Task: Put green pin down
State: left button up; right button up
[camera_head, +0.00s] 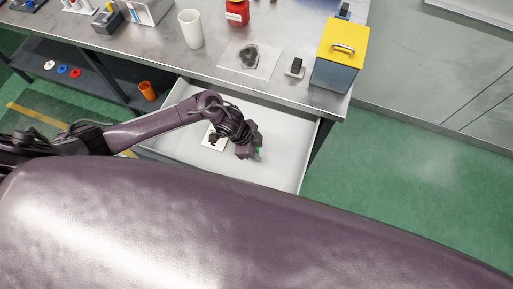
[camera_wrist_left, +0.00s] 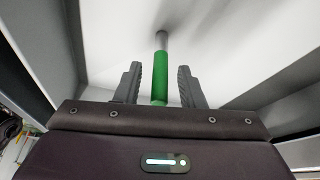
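My left gripper (camera_head: 252,151) is low inside the open white drawer (camera_head: 283,168) under the bench. The green pin (camera_wrist_left: 160,78) stands out between its two fingers in the left wrist view, with a grey end (camera_wrist_left: 161,40) pointing away from the gripper. A visible gap lies between the pin and each finger (camera_wrist_left: 159,84), so the gripper looks open around it. In the head view only a small bit of green (camera_head: 258,151) shows beside the gripper. I cannot tell whether the pin touches the drawer floor. My right gripper is not in view.
A pale plate with a dark part (camera_head: 213,139) lies in the drawer left of the gripper. The bench top (camera_head: 215,62) holds a white cup (camera_head: 191,29), a yellow-lidded box (camera_head: 341,55) and a red container (camera_head: 237,12). Drawer walls surround the gripper.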

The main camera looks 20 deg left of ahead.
pick_arm(q)
jog(key=v, duration=1.2)
dwell(0.4)
